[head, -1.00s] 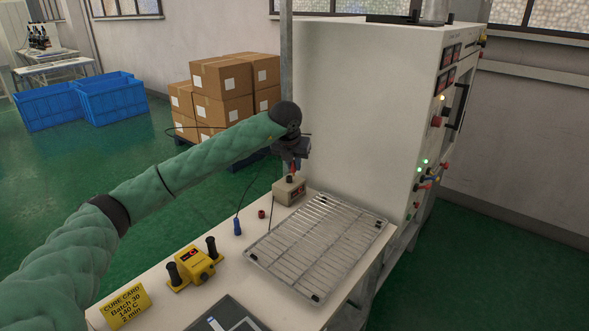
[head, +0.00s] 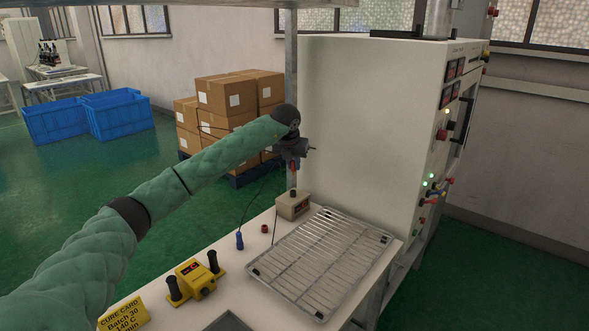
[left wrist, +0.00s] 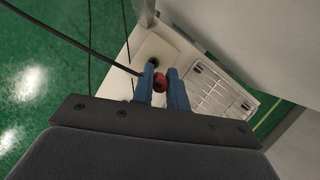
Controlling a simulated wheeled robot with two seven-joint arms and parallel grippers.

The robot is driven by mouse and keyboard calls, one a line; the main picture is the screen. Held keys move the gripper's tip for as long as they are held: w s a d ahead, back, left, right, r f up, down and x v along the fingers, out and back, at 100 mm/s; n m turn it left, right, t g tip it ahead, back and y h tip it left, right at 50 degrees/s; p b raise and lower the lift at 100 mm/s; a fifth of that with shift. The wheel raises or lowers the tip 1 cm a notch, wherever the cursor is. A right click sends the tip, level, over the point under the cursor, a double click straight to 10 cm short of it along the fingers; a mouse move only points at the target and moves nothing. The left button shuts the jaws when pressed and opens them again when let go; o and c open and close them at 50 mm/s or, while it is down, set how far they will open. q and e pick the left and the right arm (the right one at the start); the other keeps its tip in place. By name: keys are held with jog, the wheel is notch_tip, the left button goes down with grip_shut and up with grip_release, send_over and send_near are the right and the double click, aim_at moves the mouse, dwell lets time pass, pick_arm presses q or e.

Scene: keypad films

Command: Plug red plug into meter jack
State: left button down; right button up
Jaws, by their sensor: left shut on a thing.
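My left gripper (head: 292,158) is shut on the red plug (head: 293,169) and holds it in the air above the meter. In the left wrist view the red plug (left wrist: 160,82) shows between the blue fingers of my left gripper (left wrist: 163,78). The meter (head: 291,208) is a small beige box with a dark red display on its front and a black round part on top. It stands at the back of the bench, below the plug and apart from it. I cannot make out its jack. My right gripper is not in view.
A wire rack (head: 320,262) lies right of the meter. A small red piece (head: 264,229), a blue plug (head: 239,241) on a cable and a yellow device (head: 194,281) with black handles are on the bench. A tall white cabinet (head: 365,140) stands close behind the bench.

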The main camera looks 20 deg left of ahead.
aim_at(292, 171)
pick_arm(q)
jog(key=shift+w+a, duration=0.35)
jog(key=shift+w, duration=0.25)
jog(key=shift+f, duration=0.1)
jog(key=shift+f+b, duration=1.55)
jog(key=shift+f, duration=1.25)
jog(key=shift+b, duration=0.45)
jog(key=shift+f+b, duration=0.85)
jog(key=shift+f, duration=0.65)
jog(key=c, duration=1.3)
grip_release()
